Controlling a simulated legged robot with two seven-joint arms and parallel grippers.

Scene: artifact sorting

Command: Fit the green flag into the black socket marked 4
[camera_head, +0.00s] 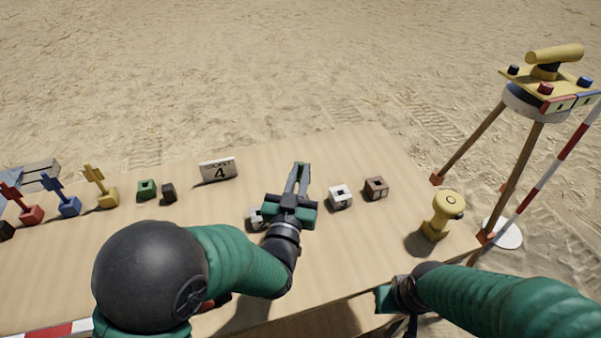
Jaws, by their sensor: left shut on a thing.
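My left gripper (299,180) reaches over the middle of the table, its fingers pointing to the far side. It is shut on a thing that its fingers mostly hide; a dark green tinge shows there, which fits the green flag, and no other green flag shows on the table. A small black block (169,192), which looks like the black socket, sits at the left; its top opening is unclear. A card marked 4 (219,170) stands behind and right of it. My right gripper (398,297) is at the near edge, partly hidden by its arm.
A green socket (146,189) is beside the black one. Yellow (101,188), blue (63,198) and red (25,207) flags stand left. A grey-white socket (256,218) is beside my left gripper; white (340,197) and brown (376,188) sockets and a yellow instrument (441,215) are right.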

